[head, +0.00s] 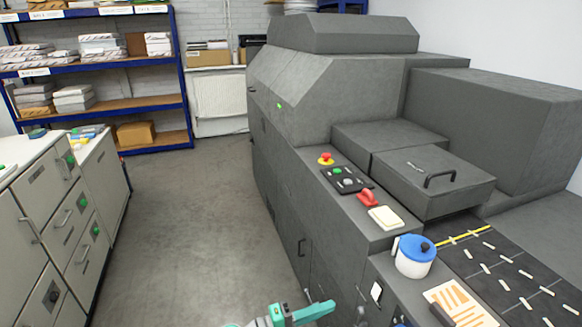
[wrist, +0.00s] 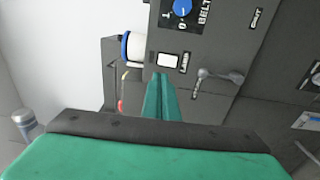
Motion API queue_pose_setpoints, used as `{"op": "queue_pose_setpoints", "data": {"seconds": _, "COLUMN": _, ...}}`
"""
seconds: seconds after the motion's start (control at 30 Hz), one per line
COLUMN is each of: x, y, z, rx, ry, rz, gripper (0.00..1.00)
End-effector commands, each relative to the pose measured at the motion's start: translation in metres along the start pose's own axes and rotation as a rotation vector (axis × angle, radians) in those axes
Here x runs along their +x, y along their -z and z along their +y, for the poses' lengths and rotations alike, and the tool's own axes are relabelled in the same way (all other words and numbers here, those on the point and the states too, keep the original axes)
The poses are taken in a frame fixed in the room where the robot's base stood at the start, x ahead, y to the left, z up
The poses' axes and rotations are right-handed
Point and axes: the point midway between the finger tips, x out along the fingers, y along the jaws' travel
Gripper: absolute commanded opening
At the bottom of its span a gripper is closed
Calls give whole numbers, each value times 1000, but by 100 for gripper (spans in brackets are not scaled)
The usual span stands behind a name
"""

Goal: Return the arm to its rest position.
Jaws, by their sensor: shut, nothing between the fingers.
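My gripper (head: 326,307) shows at the bottom edge of the head view, with teal fingers, in front of the large grey machine (head: 330,95). In the wrist view the fingers of my gripper (wrist: 161,82) are together and empty. They point at the machine's front control panel (wrist: 213,45), just below a white switch (wrist: 167,60). Whether the fingertips touch the panel cannot be told. Most of my arm is out of the head view.
The panel has a blue knob (wrist: 183,7) and a grey lever (wrist: 220,76). A white pot with a blue lid (head: 414,257) stands on the machine's edge. Drawer cabinets (head: 60,215) stand at left, a shelf (head: 95,80) behind. The floor (head: 190,220) between is clear.

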Motion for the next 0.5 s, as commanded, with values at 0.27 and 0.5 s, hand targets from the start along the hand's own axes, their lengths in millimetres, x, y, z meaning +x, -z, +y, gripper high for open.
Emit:
{"op": "queue_pose_setpoints", "data": {"seconds": 0.27, "x": -20, "y": -28, "z": -105, "rx": -14, "ry": 202, "rz": 235, "gripper": 0}}
{"op": "queue_pose_setpoints", "data": {"seconds": 0.5, "x": -62, "y": -70, "z": -186, "rx": 51, "ry": 422, "rz": 444, "gripper": 0}}
